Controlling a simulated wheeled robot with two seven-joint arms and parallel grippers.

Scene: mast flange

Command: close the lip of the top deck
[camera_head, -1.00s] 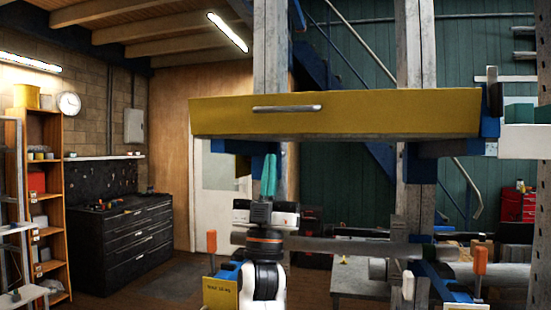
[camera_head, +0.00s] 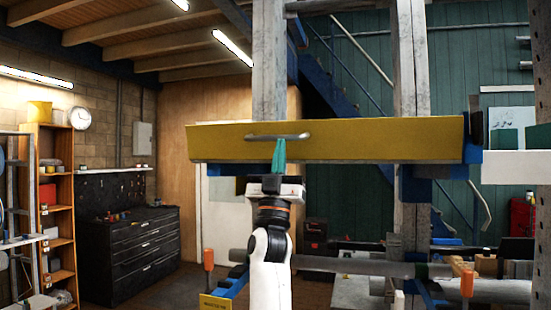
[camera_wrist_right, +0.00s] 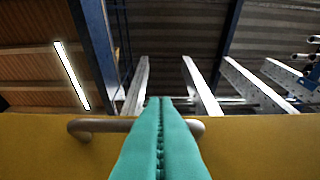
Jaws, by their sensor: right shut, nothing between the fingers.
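My right gripper (camera_head: 279,148) has teal fingers, shut and empty, pointing up in front of the panel just below the handle's right part. In the wrist view the fingers (camera_wrist_right: 160,125) cover the handle's middle; I cannot tell whether they touch it. The deck behind the panel is hidden. My left gripper is not in view.
A grey post (camera_head: 270,70) stands behind the panel, and another (camera_head: 410,65) to its right. Below runs a grey horizontal tube (camera_head: 370,267) with orange-handled clamps (camera_head: 467,283). A black drawer cabinet (camera_head: 145,252) stands at the left. The floor between cabinet and rack looks clear.

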